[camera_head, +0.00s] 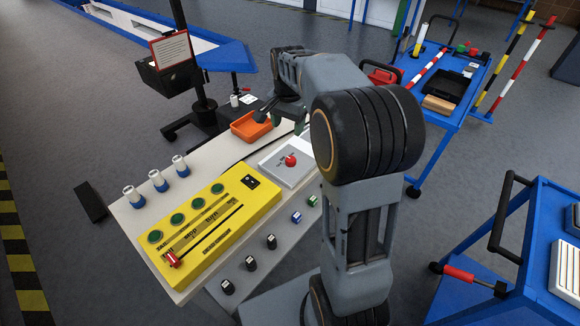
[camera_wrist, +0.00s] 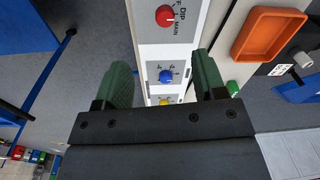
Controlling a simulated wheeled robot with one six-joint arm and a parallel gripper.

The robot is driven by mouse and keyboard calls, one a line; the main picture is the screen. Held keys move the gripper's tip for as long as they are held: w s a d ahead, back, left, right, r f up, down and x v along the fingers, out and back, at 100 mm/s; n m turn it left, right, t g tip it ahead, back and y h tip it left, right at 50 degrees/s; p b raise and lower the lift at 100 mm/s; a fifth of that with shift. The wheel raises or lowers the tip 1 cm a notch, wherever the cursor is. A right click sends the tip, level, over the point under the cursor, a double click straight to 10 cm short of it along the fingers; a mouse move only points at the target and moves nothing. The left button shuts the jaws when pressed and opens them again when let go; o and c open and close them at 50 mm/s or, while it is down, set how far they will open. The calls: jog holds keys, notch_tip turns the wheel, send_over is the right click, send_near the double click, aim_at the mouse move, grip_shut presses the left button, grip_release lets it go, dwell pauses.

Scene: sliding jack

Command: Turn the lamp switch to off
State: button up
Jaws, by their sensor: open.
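A grey-white switch panel (camera_head: 290,170) lies on the bench, with a red knob (camera_head: 291,160) showing on it. In the wrist view the panel carries a red knob (camera_wrist: 165,16), a blue knob (camera_wrist: 166,76) and a yellow knob (camera_wrist: 164,102) in a row. Lettering like "DIP" and "MAIN" is beside the red one. I cannot tell which control is the lamp switch. My gripper (camera_wrist: 160,60) is open and empty, its green fingers on either side of the panel strip in the picture. The blue knob appears between the fingers. In the head view my gripper (camera_head: 287,120) is above the bench's far end.
An orange tray (camera_head: 243,128) is beside the panel. A yellow panel (camera_head: 215,235) with green buttons, a red slider handle and a black switch (camera_head: 251,181) lies nearer. White cylinders (camera_head: 158,181) line the left edge. Blue carts (camera_head: 450,85) stand to the right.

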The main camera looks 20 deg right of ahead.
aim_at(291, 159)
jog(key=w+f+b, duration=0.1)
jog(key=f, duration=0.4)
jog(key=w+d+f+m+b, duration=0.1)
jog(key=f, duration=0.5)
jog(key=w+d+f+m+b, duration=0.1)
jog(key=f, duration=0.5)
jog(key=shift+d+g, duration=0.15)
jog(key=shift+g, duration=0.15)
jog(key=shift+c, duration=0.5)
jog(key=c, duration=0.8)
jog(key=n+p, duration=0.1)
jog(key=n, duration=0.3)
jog(key=shift+r, duration=0.1)
jog(key=shift+n+p, duration=0.85)
jog(key=shift+n, duration=1.45)
